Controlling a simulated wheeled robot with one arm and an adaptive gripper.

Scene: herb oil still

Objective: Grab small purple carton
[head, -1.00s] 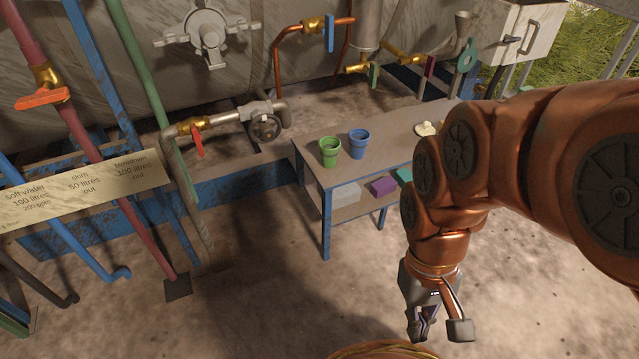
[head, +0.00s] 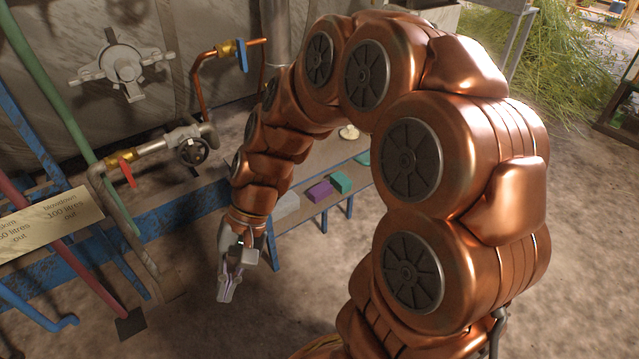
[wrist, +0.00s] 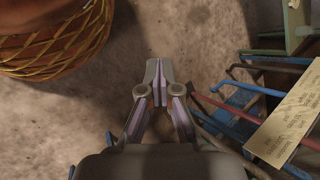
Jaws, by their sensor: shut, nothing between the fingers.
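The carton does not show in the wrist view.
The table (head: 323,158) has a pale lump (head: 349,132) on top; my arm hides much of its top. Pipes and a red-handled valve (head: 127,172) stand at left. A sign (head: 45,221) hangs there. The floor in front of the table is open.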

